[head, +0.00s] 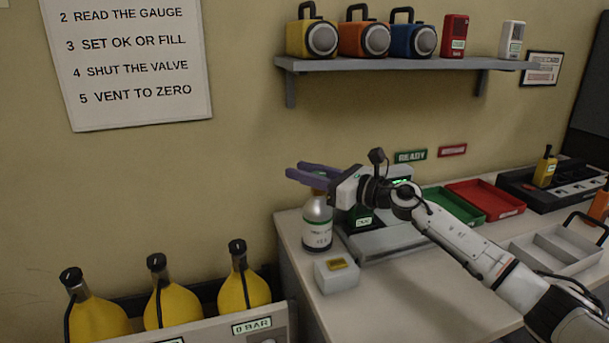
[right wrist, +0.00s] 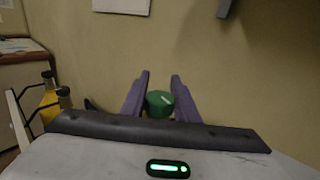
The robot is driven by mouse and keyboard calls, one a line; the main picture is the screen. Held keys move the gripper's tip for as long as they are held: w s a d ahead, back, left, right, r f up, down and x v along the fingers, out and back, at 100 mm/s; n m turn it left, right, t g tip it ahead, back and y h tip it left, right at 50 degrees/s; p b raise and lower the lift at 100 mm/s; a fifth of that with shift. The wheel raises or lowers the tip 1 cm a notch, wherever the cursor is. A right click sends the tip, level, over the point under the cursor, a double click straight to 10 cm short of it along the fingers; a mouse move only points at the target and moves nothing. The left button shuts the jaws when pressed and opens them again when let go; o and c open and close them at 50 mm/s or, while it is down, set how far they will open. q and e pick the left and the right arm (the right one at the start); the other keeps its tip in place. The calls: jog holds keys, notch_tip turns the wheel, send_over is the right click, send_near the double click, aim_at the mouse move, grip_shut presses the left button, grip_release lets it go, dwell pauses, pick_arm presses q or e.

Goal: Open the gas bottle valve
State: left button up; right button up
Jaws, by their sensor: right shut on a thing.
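The gas bottle (head: 317,228) is a small grey-white cylinder with a label band. It stands upright at the left end of the counter in the head view. My right gripper (head: 295,171) reaches over its top from the right, with its purple fingers roughly level. In the right wrist view a round green valve knob (right wrist: 160,101) with a white mark sits between the fingers. The right gripper is shut on this knob. In the head view the fingers hide the knob. My left gripper is in neither view.
A white box with a yellow piece (head: 338,274) stands in front of the bottle. A grey device (head: 385,240) is to its right, then a green tray (head: 455,204) and a red tray (head: 487,197). Yellow cylinders (head: 243,289) stand in a rack lower left. A shelf (head: 400,64) hangs above.

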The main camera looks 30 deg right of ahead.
jog(key=n+g+y+b, duration=0.1)
jog(key=n+y+b, duration=0.1)
jog(key=b, duration=0.1)
jog(key=a+n+g+y+b, duration=0.1)
jog(key=g+y+b, duration=0.1)
jog(key=b, duration=0.1)
jog(key=s+n+g+y+b, duration=0.1)
jog(key=n+g+y+b, duration=0.1)
jog(key=b, duration=0.1)
jog(key=shift+a+n+y, duration=0.2)
jog(key=shift+n+y, duration=0.1)
jog(key=shift+y, duration=0.1)
jog(key=shift+s+g, duration=0.15)
jog(key=shift+g, duration=0.25)
jog(key=o, duration=1.1)
jog(key=shift+c, duration=0.2)
